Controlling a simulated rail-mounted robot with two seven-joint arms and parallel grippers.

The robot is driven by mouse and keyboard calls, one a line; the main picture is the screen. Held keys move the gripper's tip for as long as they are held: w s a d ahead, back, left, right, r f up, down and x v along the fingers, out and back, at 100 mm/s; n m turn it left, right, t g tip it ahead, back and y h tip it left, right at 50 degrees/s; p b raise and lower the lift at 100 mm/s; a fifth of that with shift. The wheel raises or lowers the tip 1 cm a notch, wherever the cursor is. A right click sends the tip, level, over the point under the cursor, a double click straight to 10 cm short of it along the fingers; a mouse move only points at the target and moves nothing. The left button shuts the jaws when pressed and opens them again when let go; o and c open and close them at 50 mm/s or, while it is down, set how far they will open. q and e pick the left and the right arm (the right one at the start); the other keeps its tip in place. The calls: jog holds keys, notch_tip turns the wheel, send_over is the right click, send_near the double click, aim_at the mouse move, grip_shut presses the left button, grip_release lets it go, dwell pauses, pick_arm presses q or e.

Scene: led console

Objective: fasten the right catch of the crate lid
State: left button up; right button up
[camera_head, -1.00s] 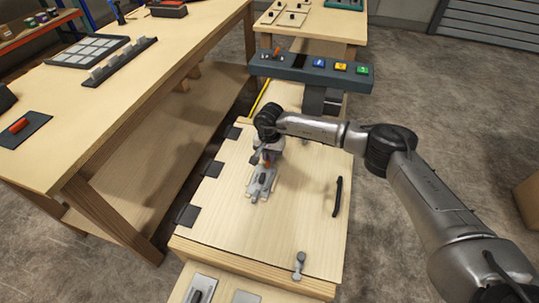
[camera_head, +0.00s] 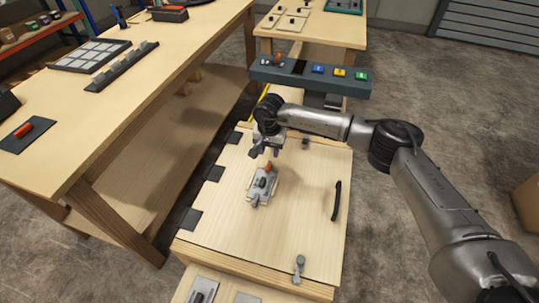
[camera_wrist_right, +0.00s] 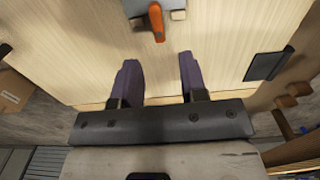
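The crate lid (camera_head: 225,236) is a pale wooden panel, lying flat and closed-looking. One small grey catch (camera_head: 299,266) sits at its near edge and another grey piece (camera_head: 305,143) shows at the far edge, partly behind my arm. I cannot tell which is the right catch or whether either is fastened. A grey fitting with an orange handle (camera_head: 262,186) lies on the lid. My right gripper (camera_head: 264,150) is above the lid, beyond this fitting. In the right wrist view its fingers (camera_wrist_right: 158,62) are apart and empty, with the orange handle (camera_wrist_right: 156,22) ahead. My left gripper is not in view.
Black hinges (camera_head: 187,219) line the lid's left side, and a black bar handle (camera_head: 337,200) stands at its right. A button console (camera_head: 310,75) is beyond the lid. A long workbench (camera_head: 90,110) runs along the left.

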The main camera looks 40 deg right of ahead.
aim_at(269, 162)
notch_tip(269, 162, up, 8)
jog(key=p, duration=0.2)
jog(key=shift+r, duration=0.2)
dwell(0.6)
